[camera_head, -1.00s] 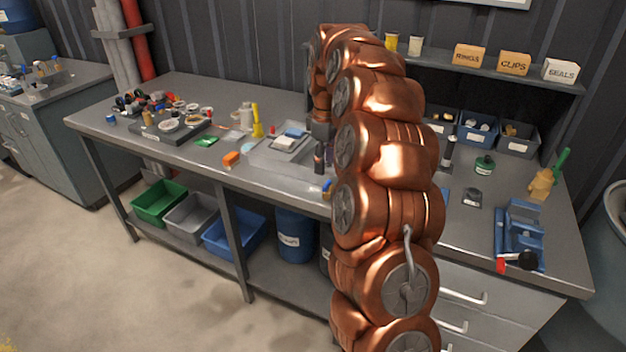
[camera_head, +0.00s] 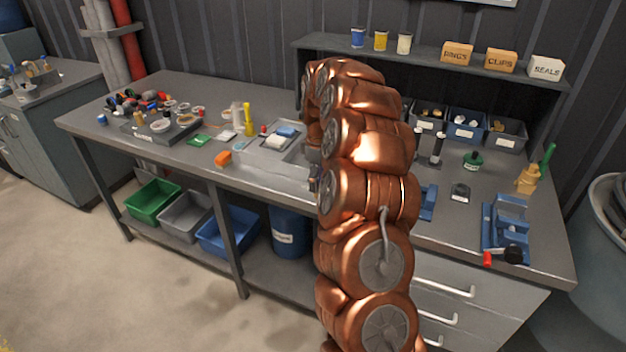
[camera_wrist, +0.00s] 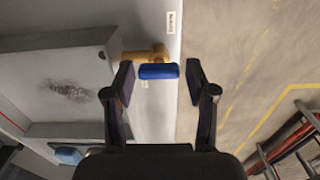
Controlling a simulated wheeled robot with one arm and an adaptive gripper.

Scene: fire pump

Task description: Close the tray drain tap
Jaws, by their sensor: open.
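The tray drain tap shows in the wrist view, with a brass body (camera_wrist: 148,54) and a blue lever handle (camera_wrist: 158,71). It sits at the edge of the grey tray (camera_wrist: 88,132). My gripper (camera_wrist: 158,84) is open, with one finger on each side of the blue handle and a visible gap on the right. I cannot tell whether the left finger touches the tap. In the head view the tray (camera_head: 250,165) lies on the workbench, and my copper-coloured arm hides the tap and most of my gripper.
A shelf (camera_head: 435,62) stands behind. Open floor lies in front of the bench.

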